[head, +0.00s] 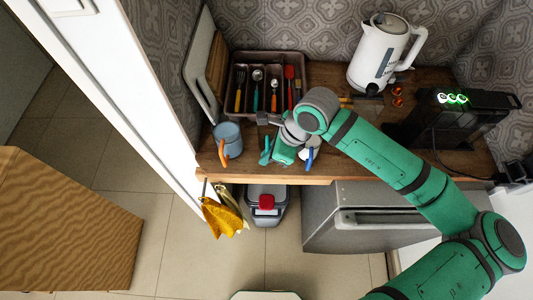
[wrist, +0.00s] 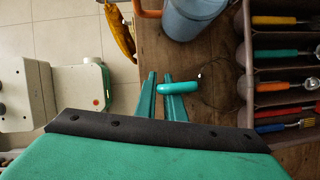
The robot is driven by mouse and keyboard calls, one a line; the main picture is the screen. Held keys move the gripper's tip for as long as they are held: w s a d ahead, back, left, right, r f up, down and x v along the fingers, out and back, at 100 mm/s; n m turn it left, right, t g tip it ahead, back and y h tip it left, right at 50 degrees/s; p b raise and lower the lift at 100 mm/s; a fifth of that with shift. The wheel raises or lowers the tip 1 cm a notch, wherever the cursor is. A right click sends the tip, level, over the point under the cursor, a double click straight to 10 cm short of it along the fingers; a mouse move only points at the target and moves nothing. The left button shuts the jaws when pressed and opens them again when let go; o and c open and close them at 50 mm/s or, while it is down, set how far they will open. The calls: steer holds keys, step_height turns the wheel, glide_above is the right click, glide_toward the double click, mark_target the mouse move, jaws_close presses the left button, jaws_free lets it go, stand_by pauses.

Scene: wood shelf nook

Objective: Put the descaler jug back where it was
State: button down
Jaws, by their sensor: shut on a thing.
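My gripper (head: 279,151) reaches down over the front of the wooden shelf, left of centre. In the wrist view my gripper (wrist: 161,80) is shut on the teal handle (wrist: 184,87) of a see-through vessel. I take this vessel for the descaler jug; its body shows only as a faint round outline on the handle's right. In the head view its teal handle (head: 265,157) shows beside the fingers, and my arm partly covers the area. I cannot tell whether its base touches the wood.
A blue-grey mug (head: 228,136) with an orange handle stands close on the left. A cutlery tray (head: 246,106) lies behind. A blue handle (head: 310,158) shows just right. A white kettle (head: 379,55) stands back right. A red-capped container (head: 266,202) is below the shelf edge.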

steer(key=c, duration=1.8)
jaws_free()
steer(key=shift+c, duration=0.2)
steer(key=shift+w, duration=0.1)
